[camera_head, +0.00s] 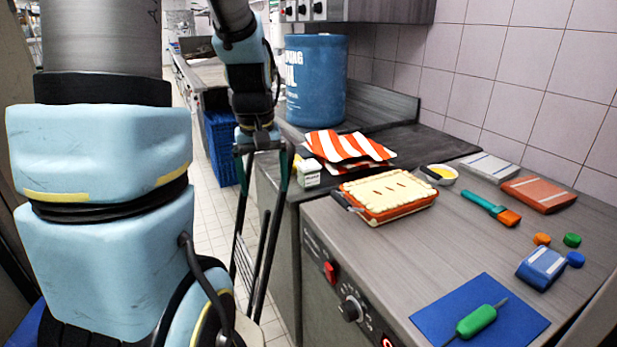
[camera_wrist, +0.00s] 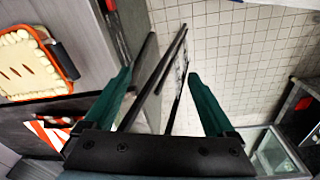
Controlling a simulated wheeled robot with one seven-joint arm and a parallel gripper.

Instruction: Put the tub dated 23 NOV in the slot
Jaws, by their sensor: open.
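My gripper (camera_head: 265,180) hangs open over the aisle, left of the counter, in the head view. In the wrist view my gripper (camera_wrist: 159,75) shows two dark green fingers apart, with no tub between them. Long dark bars show between and beyond the fingers; I cannot tell what they belong to. A small white carton or tub (camera_head: 309,173) with a dark mark stands at the counter's left edge, just right of my gripper. No date is readable on anything, so I cannot tell which thing is the 23 NOV tub. I cannot make out a slot.
A filled orange dish (camera_head: 386,209) sits on the counter (camera_head: 400,255), beside a striped cloth (camera_head: 350,147). A blue drum (camera_head: 316,80) stands behind. A brush (camera_head: 490,208), a blue box (camera_head: 541,267) and a blue mat (camera_head: 430,318) lie right. Tiled floor (camera_wrist: 240,60) is below my gripper.

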